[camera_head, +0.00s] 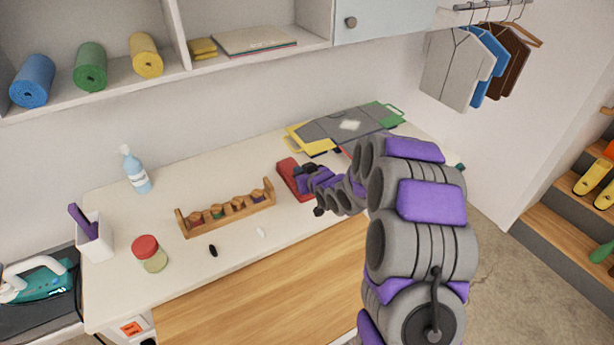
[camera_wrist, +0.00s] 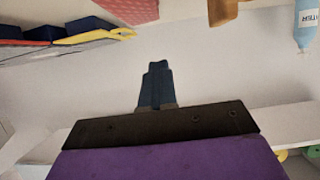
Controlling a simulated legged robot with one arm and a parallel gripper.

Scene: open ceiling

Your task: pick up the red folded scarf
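The red folded scarf (camera_head: 289,174) lies on the white tabletop, right of the wooden rack. My arm covers part of its right side. My gripper (camera_head: 309,172) shows in the head view at or just over the scarf's right edge; contact cannot be told. In the wrist view, the dark fingers of my gripper (camera_wrist: 155,86) point up the picture, close together in outline, with nothing seen between them. Whether they are apart in depth is hidden. A dark red shape (camera_wrist: 126,9) at the top of the wrist view appears to be the scarf.
The wooden rack (camera_head: 228,211) with small jars stands left of the scarf. A spray bottle (camera_head: 136,170), a red-lidded jar (camera_head: 149,254) and a white cup (camera_head: 93,239) stand farther left. The shelf (camera_head: 110,90) overhangs the back.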

